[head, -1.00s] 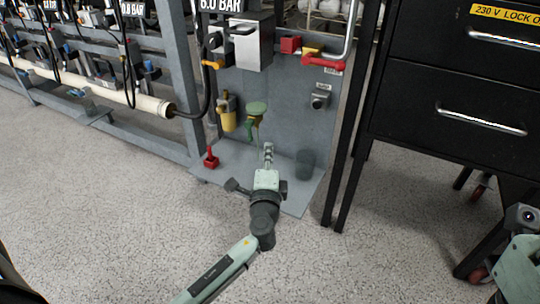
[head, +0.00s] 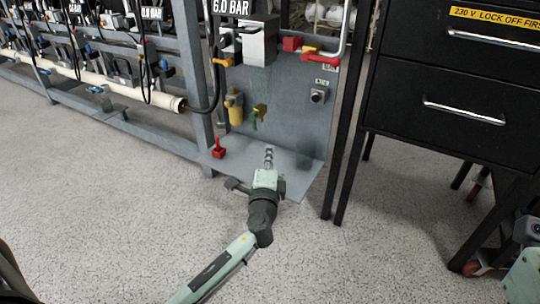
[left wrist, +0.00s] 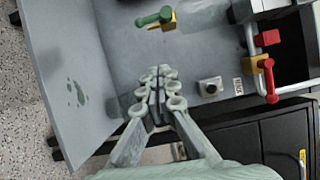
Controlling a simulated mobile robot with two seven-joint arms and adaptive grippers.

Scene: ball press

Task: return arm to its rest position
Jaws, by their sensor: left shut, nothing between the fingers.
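My left gripper (head: 268,153) reaches in from the bottom of the head view, over the grey base plate (head: 304,188) of the valve panel. Its fingers are together and empty; they also show together in the left wrist view (left wrist: 158,78). A green-handled valve with a yellow body (head: 258,112) is on the panel beyond the fingertips, apart from them. It also shows in the left wrist view (left wrist: 160,19). My right gripper's fingers are not visible; only a pale green part of my own body shows at the lower right.
The upright grey panel (head: 285,95) carries a red-handled valve (head: 320,58), a round black knob (head: 318,96) and a yellow fitting (head: 235,110). A red lever (head: 218,148) stands at its lower left. A black drawer cabinet (head: 450,140) is at the right. The speckled floor (head: 110,220) is clear.

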